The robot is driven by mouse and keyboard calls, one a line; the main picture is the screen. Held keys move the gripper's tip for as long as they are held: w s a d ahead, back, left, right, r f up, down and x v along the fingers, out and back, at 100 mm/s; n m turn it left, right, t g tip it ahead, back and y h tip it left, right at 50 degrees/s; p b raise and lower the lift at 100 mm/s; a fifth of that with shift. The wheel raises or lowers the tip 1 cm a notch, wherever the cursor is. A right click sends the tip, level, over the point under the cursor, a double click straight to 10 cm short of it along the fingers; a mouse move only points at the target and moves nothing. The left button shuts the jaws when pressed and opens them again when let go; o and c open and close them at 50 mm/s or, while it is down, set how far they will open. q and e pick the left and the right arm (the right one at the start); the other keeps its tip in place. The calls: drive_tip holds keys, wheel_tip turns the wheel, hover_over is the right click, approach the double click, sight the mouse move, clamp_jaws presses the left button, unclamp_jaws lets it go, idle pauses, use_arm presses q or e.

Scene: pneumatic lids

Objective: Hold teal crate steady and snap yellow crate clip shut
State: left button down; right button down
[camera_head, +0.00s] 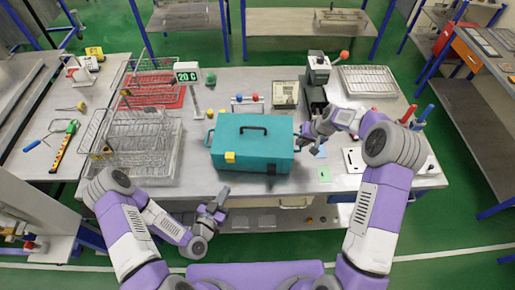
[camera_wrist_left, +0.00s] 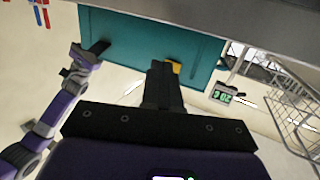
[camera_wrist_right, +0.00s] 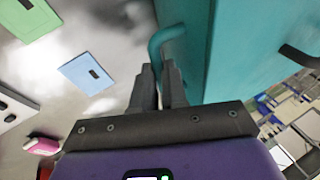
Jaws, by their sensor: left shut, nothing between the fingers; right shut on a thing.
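The teal crate (camera_head: 252,128) stands lidded on the bench, with a black handle on top. Its yellow clip (camera_head: 230,157) is on the front face, towards the left; I cannot tell whether it is latched. In the left wrist view the clip (camera_wrist_left: 176,66) is partly hidden by my gripper. My left gripper (camera_head: 219,200) is shut and empty, in front of the crate and below the clip, apart from it. My right gripper (camera_head: 303,138) is shut on the crate's right side handle; the right wrist view shows this teal handle (camera_wrist_right: 160,40) between its fingertips (camera_wrist_right: 160,72).
A press with a red knob (camera_head: 319,68) and a wire tray (camera_head: 366,80) are behind right. A green card (camera_head: 324,173) lies right of the crate. Bench before the crate is clear.

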use_arm(q)
drive_tip(key=s+f+n+g+y, duration=0.3)
drive_tip(key=s+f+n+g, duration=0.4)
drive_tip(key=s+g, duration=0.6)
drive_tip(key=shift+d+f+n+g, duration=0.2)
drive_tip(key=shift+f+n+g, duration=0.2)
drive_tip(key=shift+f+g, duration=0.5)
drive_tip(key=shift+f, duration=0.15)
use_arm(e)
drive_tip(key=c, duration=1.1)
unclamp_jaws()
